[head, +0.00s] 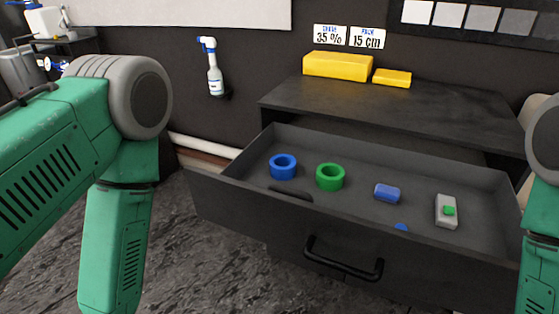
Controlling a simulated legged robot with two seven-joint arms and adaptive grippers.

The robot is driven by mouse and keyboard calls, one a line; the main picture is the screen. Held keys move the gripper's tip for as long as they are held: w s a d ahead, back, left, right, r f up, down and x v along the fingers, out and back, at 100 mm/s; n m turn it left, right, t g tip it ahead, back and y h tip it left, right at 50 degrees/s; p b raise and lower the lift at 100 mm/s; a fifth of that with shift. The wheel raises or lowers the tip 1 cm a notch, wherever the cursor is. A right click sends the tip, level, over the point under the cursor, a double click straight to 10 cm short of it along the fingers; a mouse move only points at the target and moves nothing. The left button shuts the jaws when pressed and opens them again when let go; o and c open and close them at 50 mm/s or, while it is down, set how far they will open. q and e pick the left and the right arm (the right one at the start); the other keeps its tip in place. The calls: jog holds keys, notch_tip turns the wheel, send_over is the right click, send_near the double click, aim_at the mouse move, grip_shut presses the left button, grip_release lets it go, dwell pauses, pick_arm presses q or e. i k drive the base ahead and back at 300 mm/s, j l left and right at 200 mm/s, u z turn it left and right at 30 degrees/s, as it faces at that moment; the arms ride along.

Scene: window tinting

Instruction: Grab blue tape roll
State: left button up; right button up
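The blue tape roll (283,168) lies flat, hole upward, in the left part of an open dark drawer (230,187). A green tape roll (330,177) lies just to its right, with a small gap between them. Both of my green arms show at the left and right edges, but neither gripper is in view. Nothing touches the blue roll.
The drawer also holds a small blue block (387,193), a grey device with a green button (446,211) and a partly hidden blue item (401,227). A black handle (343,262) is on its front. Yellow boxes (338,66) stand on the cabinet top (400,105).

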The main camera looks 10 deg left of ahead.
aim_at(282, 167)
jog(key=i+j+z, duration=0.15)
jog(key=j+z, duration=0.25)
jog(key=j, duration=0.2)
jog(key=j+z, duration=0.35)
jog(key=j, duration=0.3)
jog(key=j+z, duration=0.4)
jog(key=j, duration=0.25)
jog(key=k+j+z, duration=0.15)
jog(key=j+z, duration=0.25)
jog(key=j, duration=0.2)
